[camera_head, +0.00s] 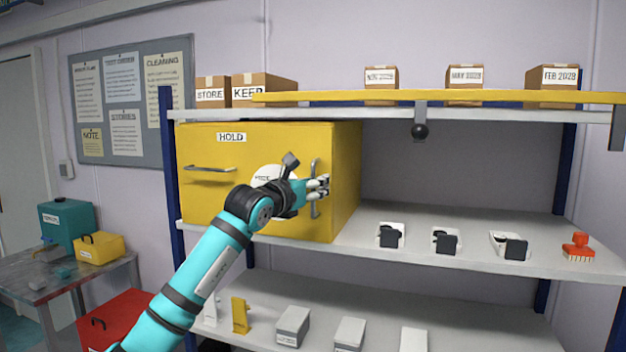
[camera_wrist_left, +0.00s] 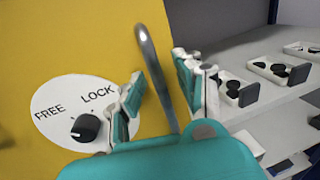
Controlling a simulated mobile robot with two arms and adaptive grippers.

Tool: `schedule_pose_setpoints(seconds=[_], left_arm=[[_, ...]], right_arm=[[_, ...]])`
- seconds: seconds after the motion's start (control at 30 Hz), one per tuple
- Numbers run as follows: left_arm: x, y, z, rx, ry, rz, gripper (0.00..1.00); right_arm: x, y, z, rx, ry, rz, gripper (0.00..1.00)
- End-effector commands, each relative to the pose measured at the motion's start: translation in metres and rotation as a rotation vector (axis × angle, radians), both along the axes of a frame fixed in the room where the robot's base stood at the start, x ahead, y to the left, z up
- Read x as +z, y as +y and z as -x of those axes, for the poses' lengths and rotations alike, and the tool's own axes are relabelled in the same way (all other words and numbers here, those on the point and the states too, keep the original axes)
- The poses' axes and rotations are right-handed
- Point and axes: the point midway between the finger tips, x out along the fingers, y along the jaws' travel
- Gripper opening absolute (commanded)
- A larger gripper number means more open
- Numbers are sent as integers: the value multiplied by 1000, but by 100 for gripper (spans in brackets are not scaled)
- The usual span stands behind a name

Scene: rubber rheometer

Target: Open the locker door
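The yellow locker (camera_head: 350,150) stands on the shelf, and its front door (camera_head: 260,150), labelled HOLD, looks closed. A vertical metal bar handle (camera_head: 315,209) is near the door's right edge; it also shows in the left wrist view (camera_wrist_left: 153,60). My left gripper (camera_head: 321,187) is at this handle. In the left wrist view its fingers (camera_wrist_left: 160,92) are apart, one on each side of the bar, with gaps visible. A white dial plate (camera_wrist_left: 55,100) marked FREE and LOCK carries a black knob (camera_wrist_left: 86,128); my arm partly hides the plate in the head view. My right gripper is out of view.
A horizontal handle (camera_head: 209,169) is on the door's left. A yellow bar (camera_head: 440,97) runs along the upper shelf's edge, with a black ball (camera_head: 419,131) hanging below. Small white devices (camera_head: 447,240) and a red brush (camera_head: 578,246) sit right of the locker.

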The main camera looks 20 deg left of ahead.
Motion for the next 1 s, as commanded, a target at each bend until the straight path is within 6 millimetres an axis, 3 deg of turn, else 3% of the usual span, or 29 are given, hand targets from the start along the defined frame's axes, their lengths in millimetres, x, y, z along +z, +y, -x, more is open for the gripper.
schedule_pose_setpoints(seconds=[0.2, 0.47, 1.0], left_arm=[[0, 0, 0, 0, 0, 0, 33], [0, 0, 0, 0, 0, 1, 0], [0, 1, 1, -2, 0, 1, 0]], right_arm=[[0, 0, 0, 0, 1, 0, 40], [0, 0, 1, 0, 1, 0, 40], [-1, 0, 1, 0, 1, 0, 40]])
